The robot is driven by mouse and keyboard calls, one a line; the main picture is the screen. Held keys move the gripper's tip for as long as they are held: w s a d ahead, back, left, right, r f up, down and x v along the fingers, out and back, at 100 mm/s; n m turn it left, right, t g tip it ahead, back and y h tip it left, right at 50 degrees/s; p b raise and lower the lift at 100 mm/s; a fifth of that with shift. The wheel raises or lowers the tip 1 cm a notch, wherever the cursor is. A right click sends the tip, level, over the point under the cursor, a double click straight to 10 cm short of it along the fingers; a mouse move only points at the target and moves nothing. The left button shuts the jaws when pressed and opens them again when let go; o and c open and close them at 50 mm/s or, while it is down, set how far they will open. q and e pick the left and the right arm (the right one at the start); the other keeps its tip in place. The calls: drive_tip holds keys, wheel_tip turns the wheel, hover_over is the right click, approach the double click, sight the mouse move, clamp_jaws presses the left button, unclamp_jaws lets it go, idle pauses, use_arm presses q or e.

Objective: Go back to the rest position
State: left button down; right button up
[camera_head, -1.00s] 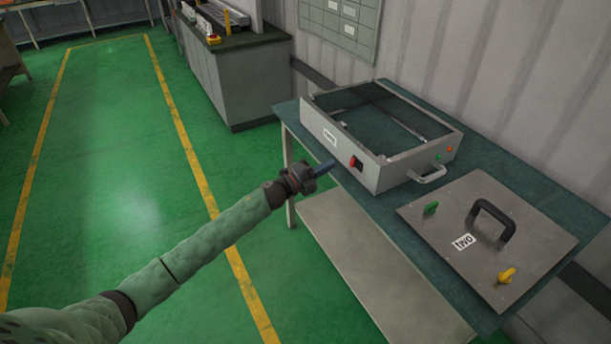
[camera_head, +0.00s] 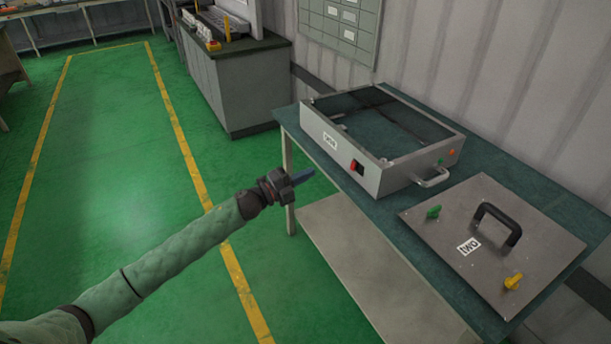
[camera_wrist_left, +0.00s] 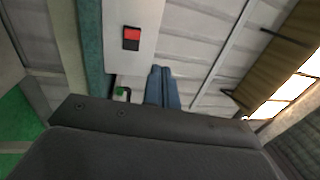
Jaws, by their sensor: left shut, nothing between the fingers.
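My left gripper (camera_head: 304,175) is shut and empty. It hangs in the air off the left edge of the worktable, apart from the metal box. In the left wrist view its blue fingers (camera_wrist_left: 162,88) are together. The open metal box (camera_head: 345,150) sits on the table, with a red-and-black switch (camera_head: 357,166) on its front; the switch also shows in the left wrist view (camera_wrist_left: 131,38). My right gripper is not in view.
A metal lid (camera_head: 460,220) with a black handle lies on the green-topped table (camera_head: 560,205), right of the box. A grey cabinet (camera_head: 235,90) stands behind. The green floor (camera_head: 110,190) at left is clear.

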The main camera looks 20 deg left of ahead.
use_arm(q)
drive_tip(key=shift+a, duration=0.1)
